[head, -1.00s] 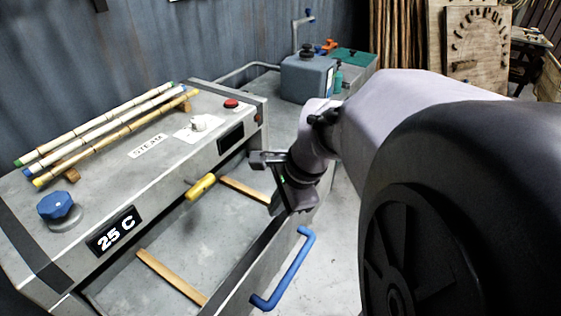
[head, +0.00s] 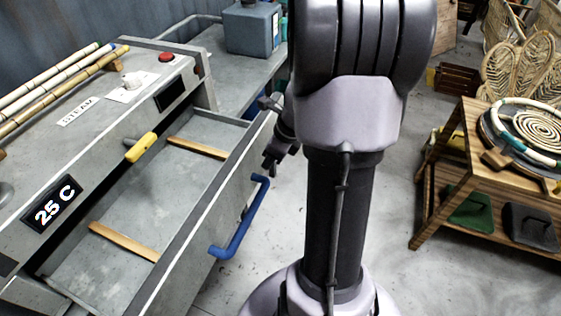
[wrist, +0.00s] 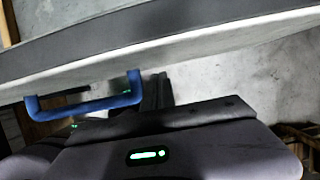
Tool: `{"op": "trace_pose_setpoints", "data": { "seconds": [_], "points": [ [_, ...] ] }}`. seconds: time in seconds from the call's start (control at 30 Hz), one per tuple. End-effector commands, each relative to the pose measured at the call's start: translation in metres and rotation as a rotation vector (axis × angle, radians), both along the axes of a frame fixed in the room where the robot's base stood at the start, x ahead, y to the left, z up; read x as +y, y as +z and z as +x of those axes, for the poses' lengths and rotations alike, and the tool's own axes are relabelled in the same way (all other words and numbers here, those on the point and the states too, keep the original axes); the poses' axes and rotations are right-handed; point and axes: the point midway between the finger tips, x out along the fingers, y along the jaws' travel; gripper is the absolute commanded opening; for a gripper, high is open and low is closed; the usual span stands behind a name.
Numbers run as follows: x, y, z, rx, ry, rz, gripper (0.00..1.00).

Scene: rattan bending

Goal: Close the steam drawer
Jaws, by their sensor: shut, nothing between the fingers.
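The steam drawer (head: 130,213) is pulled out of the grey steam box and stands open, with two wooden slats on its floor. Its blue handle (head: 243,222) is on the outer front face; the handle also shows in the wrist view (wrist: 85,107). My gripper (head: 268,163) is outside the drawer front, near the far end of the handle, partly hidden behind my arm. In the wrist view its fingers (wrist: 157,90) are together and empty, beside the handle's right end. I cannot tell whether they touch it.
The steam box has a yellow lever (head: 140,147), a 25 C display (head: 54,205) and rattan poles (head: 50,85) on top. A wooden table (head: 440,190) with rattan work stands at right. Bare concrete floor (head: 390,230) lies between.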

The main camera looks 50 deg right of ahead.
Motion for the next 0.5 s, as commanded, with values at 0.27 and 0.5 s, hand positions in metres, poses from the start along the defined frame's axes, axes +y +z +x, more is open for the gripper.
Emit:
{"op": "trace_pose_setpoints", "data": {
  "seconds": [0.27, 0.5],
  "points": [
    [0.0034, 0.0007, 0.0089, 0.000, -0.001, 0.000, 0.00],
    [0.0039, 0.0009, 0.0100, 0.000, 0.000, 0.001, 0.00]
  ]
}}
